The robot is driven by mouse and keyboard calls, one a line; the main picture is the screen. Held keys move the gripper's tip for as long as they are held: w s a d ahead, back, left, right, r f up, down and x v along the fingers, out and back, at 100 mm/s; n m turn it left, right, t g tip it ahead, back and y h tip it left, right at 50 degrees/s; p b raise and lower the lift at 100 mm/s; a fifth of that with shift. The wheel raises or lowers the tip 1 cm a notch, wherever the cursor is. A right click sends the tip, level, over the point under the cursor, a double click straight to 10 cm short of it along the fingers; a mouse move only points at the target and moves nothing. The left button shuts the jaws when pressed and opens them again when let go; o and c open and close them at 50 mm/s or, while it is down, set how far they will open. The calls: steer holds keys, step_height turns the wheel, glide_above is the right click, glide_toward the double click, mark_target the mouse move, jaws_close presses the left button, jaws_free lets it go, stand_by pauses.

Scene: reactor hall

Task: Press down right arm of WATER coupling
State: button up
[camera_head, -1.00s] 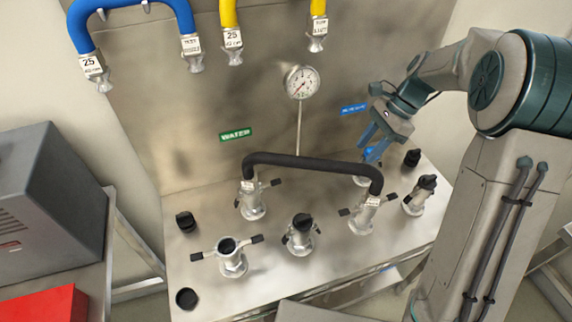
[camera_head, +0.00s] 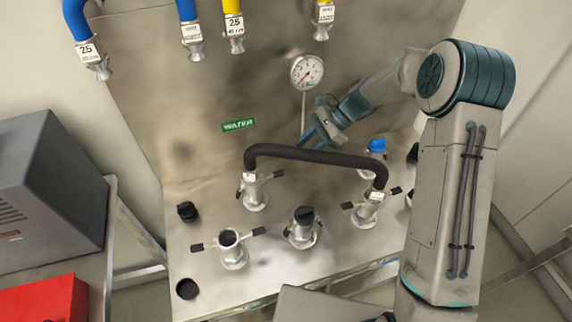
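The green WATER label (camera_head: 239,125) is on the steel back panel. Below it stands a silver coupling (camera_head: 254,194), joined to the left end of a black hose. Its right arm (camera_head: 275,174) has a dark tip and sticks out to the right, slanting up. Its left arm points down-left. My gripper (camera_head: 311,138) has blue fingers and is in front of the panel, up and right of that right arm, behind the hose and apart from the coupling. The fingers are small and seen at an angle, so their gap is unclear. I see nothing held.
The black hose (camera_head: 315,155) arches to another coupling (camera_head: 367,208) on the right. A gauge (camera_head: 307,71) on a thin stem is above my gripper. An open coupling (camera_head: 233,252) and a capped one (camera_head: 302,230) stand in front. A blue-capped coupling (camera_head: 375,158) is at the right.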

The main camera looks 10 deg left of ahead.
mark_target(280, 172)
steer(key=p+x, duration=0.2)
steer(key=x, duration=0.7)
steer(key=shift+f, duration=0.1)
jaws_close()
